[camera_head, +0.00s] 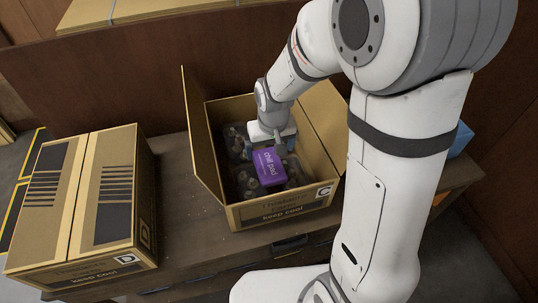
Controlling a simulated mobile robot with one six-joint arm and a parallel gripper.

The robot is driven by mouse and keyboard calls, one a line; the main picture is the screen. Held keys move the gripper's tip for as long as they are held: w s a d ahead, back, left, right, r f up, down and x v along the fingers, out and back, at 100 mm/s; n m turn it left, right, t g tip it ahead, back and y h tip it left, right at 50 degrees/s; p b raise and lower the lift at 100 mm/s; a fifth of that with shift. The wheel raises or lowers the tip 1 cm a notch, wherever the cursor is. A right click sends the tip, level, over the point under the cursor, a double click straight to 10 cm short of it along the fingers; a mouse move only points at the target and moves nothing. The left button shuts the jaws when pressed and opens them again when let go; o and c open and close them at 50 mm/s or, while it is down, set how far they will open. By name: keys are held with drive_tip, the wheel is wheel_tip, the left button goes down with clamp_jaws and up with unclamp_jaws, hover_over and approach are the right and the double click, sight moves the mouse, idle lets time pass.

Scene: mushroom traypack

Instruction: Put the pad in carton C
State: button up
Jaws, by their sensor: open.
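Carton C (281,207) stands open on the bench, its side flaps raised and the letter C on its front. Inside it lie dark packs of mushrooms (245,181). The purple pad (269,167), labelled "chill pad", is inside the carton and appears to lie on the packs. My gripper (277,143) is open and reaches down into the carton, right at the pad's far edge. Whether the fingers touch the pad cannot be told. My arm hides part of the carton's right side.
Closed carton D (82,208) stands on the bench (178,213) to the left, with bare bench between the cartons. A blue object (461,139) shows behind my arm at the right. A flat cardboard stack (120,12) lies at the back.

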drive_tip(key=s+d+r+m, duration=0.2)
drive_tip(key=s+d+r, duration=0.8)
drive_tip(key=s, duration=0.5)
wheel_tip(320, 180, up, 2)
drive_tip(key=shift+r, duration=0.25)
drive_tip(key=shift+d, duration=0.1)
